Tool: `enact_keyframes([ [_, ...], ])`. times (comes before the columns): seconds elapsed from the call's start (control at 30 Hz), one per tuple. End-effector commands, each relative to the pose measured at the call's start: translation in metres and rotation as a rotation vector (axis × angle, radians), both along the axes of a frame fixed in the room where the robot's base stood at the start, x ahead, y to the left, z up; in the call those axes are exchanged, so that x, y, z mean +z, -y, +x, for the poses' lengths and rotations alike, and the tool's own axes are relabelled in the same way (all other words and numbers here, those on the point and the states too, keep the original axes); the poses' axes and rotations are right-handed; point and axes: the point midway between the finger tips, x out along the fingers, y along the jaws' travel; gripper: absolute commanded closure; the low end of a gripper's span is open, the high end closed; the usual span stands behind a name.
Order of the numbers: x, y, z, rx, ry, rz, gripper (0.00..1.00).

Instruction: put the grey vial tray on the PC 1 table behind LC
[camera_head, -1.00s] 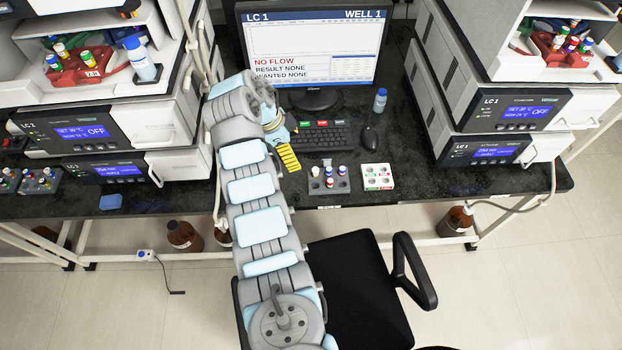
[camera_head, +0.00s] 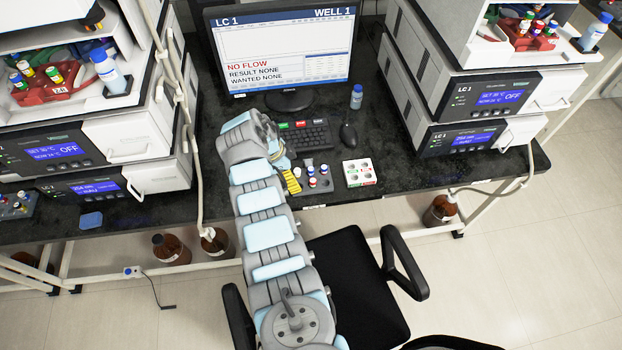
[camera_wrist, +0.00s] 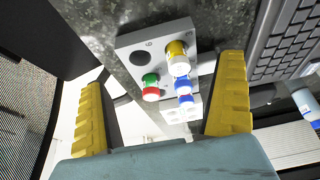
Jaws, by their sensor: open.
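The grey vial tray (camera_head: 304,187) sits on the dark bench in front of the keyboard. It holds several capped vials. In the wrist view the grey tray (camera_wrist: 128,42) lies ahead between my fingers, with an empty hole and vials with green, yellow and blue markings. My gripper (camera_head: 291,181) is at the tray's left side in the head view; its yellow fingers also show in the wrist view (camera_wrist: 165,105). The fingers are open and apart, with nothing clearly held between them. Whether they touch the tray cannot be told. My arm hides part of the bench beside the tray.
A white rack (camera_head: 358,172) stands just right of the tray. The keyboard (camera_head: 306,135), mouse (camera_head: 348,134), a small blue bottle (camera_head: 357,96) and the monitor (camera_head: 283,50) are behind. LC units stand on both sides. A black chair (camera_head: 358,285) is in front of the bench.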

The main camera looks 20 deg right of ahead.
Motion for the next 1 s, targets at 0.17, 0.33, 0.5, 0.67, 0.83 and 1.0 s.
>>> enact_keyframes([
  [0.17,-0.005,0.003,0.000,0.000,0.001,0.000,0.00],
  [0.33,-0.018,0.010,-0.003,-0.001,0.000,0.000,0.00],
  [0.5,-0.033,0.016,-0.004,0.000,0.001,0.001,0.00],
  [0.67,-0.044,0.020,-0.007,0.000,-0.003,0.001,0.00],
  [0.83,-0.047,0.021,-0.006,0.001,0.002,0.000,0.00],
  [1.0,-0.047,0.021,-0.006,0.001,0.003,0.000,0.00],
])
